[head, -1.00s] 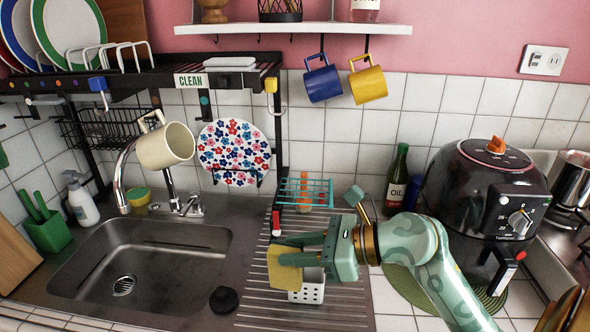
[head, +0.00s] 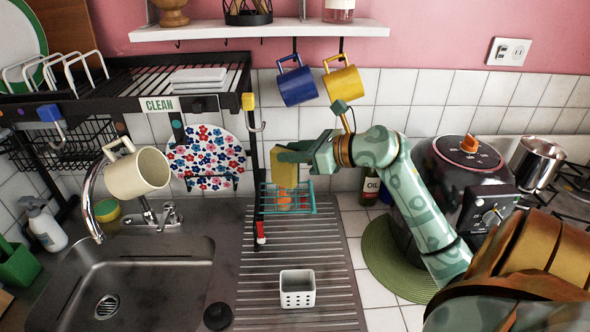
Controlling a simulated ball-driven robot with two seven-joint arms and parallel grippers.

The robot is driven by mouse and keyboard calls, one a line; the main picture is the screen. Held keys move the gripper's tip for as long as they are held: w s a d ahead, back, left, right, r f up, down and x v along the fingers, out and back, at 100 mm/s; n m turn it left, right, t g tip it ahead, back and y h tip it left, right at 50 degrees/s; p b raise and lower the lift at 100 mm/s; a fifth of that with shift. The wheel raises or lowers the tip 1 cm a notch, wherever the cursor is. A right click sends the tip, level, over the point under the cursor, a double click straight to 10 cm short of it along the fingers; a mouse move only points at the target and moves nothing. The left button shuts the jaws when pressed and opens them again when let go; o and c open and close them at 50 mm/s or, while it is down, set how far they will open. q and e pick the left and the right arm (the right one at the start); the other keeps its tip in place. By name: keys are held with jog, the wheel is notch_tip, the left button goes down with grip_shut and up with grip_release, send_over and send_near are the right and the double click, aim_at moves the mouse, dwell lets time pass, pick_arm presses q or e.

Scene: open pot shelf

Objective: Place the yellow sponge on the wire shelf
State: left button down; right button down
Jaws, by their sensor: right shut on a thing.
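My right gripper (head: 287,154) is shut on the yellow sponge (head: 285,173), which hangs upright below its fingers. The sponge is over or just in front of the teal wire shelf (head: 305,210) on the black rack post. I cannot tell whether the sponge touches the shelf. The sponge hides part of the shelf's back, and an orange thing (head: 284,202) shows at the shelf below it. My left gripper is not in view.
A white perforated holder (head: 297,290) stands on the ribbed drainboard below. A second yellow-green sponge (head: 107,210) sits behind the sink. Blue (head: 296,86) and yellow (head: 343,82) mugs hang above. An air fryer (head: 455,175) and oil bottle (head: 370,187) are to the right.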

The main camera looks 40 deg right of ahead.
jog(key=f, duration=0.2)
jog(key=w+d+f, duration=0.1)
jog(key=f, duration=0.1)
jog(key=d+f, duration=0.1)
jog(key=shift+w+f, duration=0.2)
jog(key=shift+f, duration=0.2)
